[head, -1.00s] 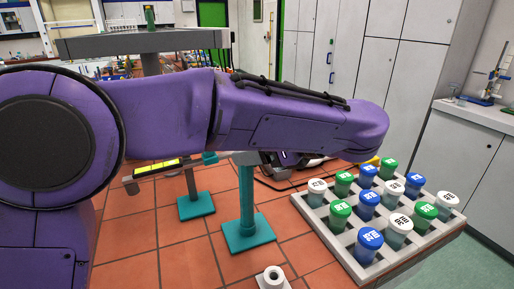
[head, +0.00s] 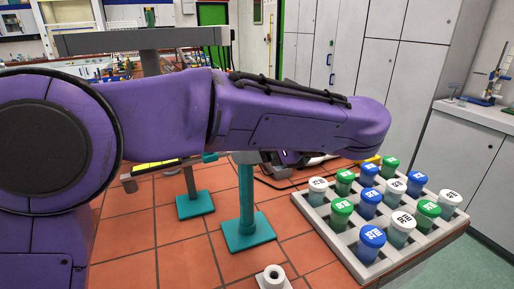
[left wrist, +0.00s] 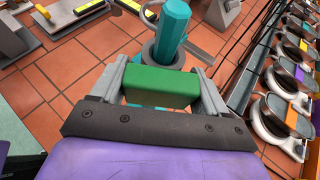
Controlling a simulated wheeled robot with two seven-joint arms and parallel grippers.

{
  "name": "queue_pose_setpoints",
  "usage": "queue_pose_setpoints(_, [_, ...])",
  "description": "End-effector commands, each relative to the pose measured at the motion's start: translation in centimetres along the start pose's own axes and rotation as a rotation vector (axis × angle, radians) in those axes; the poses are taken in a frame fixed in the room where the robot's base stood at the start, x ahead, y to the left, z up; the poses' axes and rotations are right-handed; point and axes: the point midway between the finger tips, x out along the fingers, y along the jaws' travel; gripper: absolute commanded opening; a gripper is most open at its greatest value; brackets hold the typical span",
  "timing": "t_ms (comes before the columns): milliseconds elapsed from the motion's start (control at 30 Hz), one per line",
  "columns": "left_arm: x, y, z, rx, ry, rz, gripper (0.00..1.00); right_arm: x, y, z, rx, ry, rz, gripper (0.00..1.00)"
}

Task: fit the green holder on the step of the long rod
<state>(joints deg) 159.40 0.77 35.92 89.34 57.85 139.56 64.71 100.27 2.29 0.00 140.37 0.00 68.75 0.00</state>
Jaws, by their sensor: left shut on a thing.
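My left gripper (left wrist: 163,85) is shut on the green holder (left wrist: 160,87), gripping its green block from both sides in the left wrist view. The holder's grey ring (left wrist: 150,52) is at the teal rod (left wrist: 174,20) and appears to surround it; the view does not show whether it rests on the step. In the head view, a teal rod stands upright on a square base (head: 248,232). Its top is hidden behind my purple left arm, as are the left gripper and the holder. My right gripper is not in view.
A second teal stand (head: 195,205) is behind and left. A grey rack (head: 362,270) with several capped jars is at right. A small white fitting (head: 272,278) is in front. Several round devices (left wrist: 285,110) line the right in the left wrist view.

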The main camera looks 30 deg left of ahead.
Motion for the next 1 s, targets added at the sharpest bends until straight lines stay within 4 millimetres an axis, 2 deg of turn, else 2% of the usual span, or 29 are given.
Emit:
queue_pose_setpoints(333, [0.0,0.0,0.0,0.000,0.000,0.000,0.37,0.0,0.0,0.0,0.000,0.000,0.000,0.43])
queue_pose_setpoints(367, [0.0,0.0,0.0,0.000,0.000,0.000,0.78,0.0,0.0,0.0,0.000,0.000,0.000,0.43])
queue_pose_setpoints(433, [0.0,0.0,0.0,0.000,0.000,0.000,1.00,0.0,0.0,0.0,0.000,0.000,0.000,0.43])
queue_pose_setpoints(733, [-0.5,0.0,0.0,-0.001,0.000,0.000,1.00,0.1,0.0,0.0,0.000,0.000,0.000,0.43])
queue_pose_setpoints(867, [-3.0,0.0,-0.1,-0.002,-0.002,-0.003,1.00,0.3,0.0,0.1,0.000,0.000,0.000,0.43])
queue_pose_setpoints(1000, [-6.5,-0.1,0.0,-0.004,-0.004,-0.003,1.00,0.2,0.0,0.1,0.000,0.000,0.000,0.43])
